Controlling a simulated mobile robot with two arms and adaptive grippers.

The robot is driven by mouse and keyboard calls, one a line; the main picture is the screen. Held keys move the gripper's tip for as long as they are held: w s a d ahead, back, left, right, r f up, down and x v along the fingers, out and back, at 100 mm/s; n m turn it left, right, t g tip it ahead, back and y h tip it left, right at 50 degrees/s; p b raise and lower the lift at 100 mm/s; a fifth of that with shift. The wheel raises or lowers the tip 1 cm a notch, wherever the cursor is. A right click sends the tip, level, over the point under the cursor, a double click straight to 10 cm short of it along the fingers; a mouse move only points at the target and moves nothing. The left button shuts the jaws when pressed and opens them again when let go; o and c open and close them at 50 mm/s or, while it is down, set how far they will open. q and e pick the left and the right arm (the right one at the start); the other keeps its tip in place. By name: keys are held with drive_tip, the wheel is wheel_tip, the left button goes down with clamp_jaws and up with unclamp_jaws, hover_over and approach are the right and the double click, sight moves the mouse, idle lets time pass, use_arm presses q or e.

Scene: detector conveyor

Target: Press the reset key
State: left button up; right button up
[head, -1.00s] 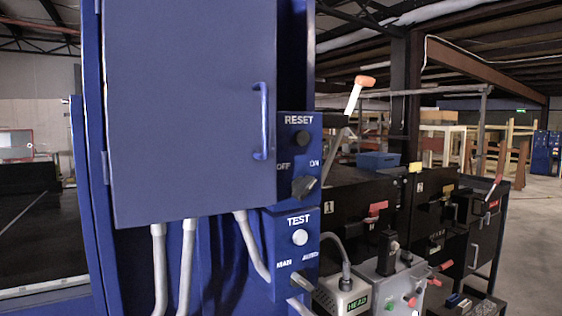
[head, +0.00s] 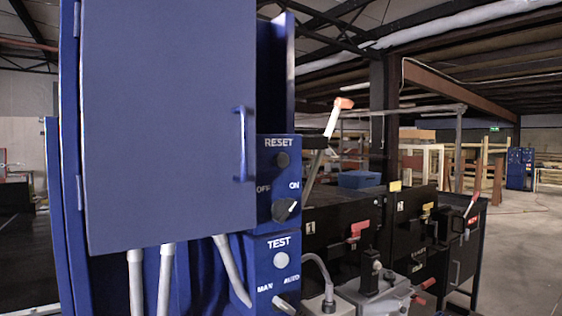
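The reset key (head: 282,160) is a dark round button under the word RESET, on a blue control box at the right side of a blue cabinet. Below it on the same box is a black rotary switch (head: 286,208) marked OFF and ON. Neither of my grippers shows in the head view, so nothing of mine is seen touching the key.
The blue cabinet door (head: 165,125) with its handle (head: 243,143) fills the left. A TEST box with a white button (head: 281,260) sits below the reset box. Black numbered units (head: 345,222) with red levers stand to the right. Open floor (head: 530,240) lies at the far right.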

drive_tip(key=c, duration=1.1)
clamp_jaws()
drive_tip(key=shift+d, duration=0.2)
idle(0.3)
